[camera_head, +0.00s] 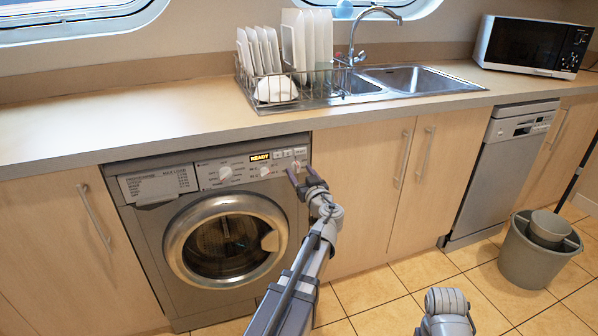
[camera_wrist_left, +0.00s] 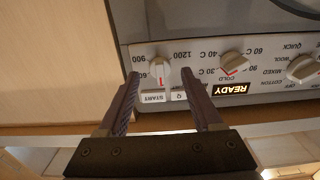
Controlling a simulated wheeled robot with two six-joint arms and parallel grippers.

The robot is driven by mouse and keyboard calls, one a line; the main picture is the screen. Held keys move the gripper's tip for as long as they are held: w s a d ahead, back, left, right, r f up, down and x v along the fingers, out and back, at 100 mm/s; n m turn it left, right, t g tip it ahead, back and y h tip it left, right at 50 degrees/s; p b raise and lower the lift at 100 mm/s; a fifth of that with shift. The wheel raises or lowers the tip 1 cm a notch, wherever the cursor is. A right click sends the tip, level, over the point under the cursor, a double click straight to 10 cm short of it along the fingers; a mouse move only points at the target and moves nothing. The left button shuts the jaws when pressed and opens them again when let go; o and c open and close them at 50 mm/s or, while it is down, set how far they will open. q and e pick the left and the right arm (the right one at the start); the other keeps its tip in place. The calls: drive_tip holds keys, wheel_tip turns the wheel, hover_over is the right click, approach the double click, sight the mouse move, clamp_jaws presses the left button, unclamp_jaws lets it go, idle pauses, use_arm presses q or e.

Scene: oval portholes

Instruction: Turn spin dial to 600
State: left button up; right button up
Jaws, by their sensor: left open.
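The spin dial (camera_wrist_left: 159,70) is a small white knob on the washing machine's grey control panel. It has 600, 900 and 1200 printed around it, upside down in the left wrist view. My left gripper (camera_wrist_left: 159,78) is open, with one fingertip on each side of the dial in that view; I cannot tell whether either touches it. In the head view my left gripper (camera_head: 301,173) is at the right end of the panel of the washing machine (camera_head: 160,220). The dial's exact pointer direction is too small to tell. My right gripper is out of view.
Beside the spin dial are the temperature dial (camera_wrist_left: 233,64), the programme dial (camera_wrist_left: 304,68), a lit READY display (camera_wrist_left: 231,89) and a START button (camera_wrist_left: 157,97). The countertop (camera_head: 110,118) overhangs the panel. A grey bin (camera_head: 540,255) stands on the floor at right.

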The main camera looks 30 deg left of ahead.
use_arm(q)
drive_tip(key=shift+w+a, duration=0.5)
drive_tip(key=shift+a, duration=0.05)
drive_tip(key=shift+c, duration=0.4)
clamp_jaws()
